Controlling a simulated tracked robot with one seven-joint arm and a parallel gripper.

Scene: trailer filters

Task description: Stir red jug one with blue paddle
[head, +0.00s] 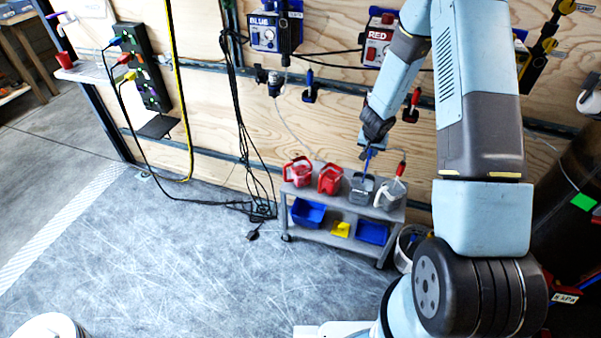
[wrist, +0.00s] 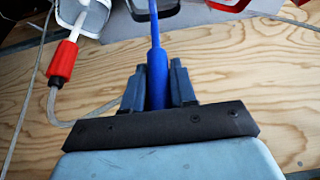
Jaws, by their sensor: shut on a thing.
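My gripper (head: 371,141) is shut on the blue paddle (wrist: 154,45), whose handle stands between the fingers in the wrist view. In the head view the paddle (head: 368,160) points down at the left grey jug (head: 360,190) on the cart's top shelf. Whether its lower end is inside that jug or just above it, I cannot tell. Two red jugs, a left one (head: 297,173) and a right one (head: 329,179), stand to the left of the grey jug. No number is readable on either. My gripper is above and to the right of both.
A second grey jug (head: 388,195) stands at the right, with a red-handled tool (head: 401,169) and hose at it. The cart (head: 334,204) carries blue and yellow bins below. A white bucket (head: 404,246) stands right of it. Cables hang at the left; the floor in front is open.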

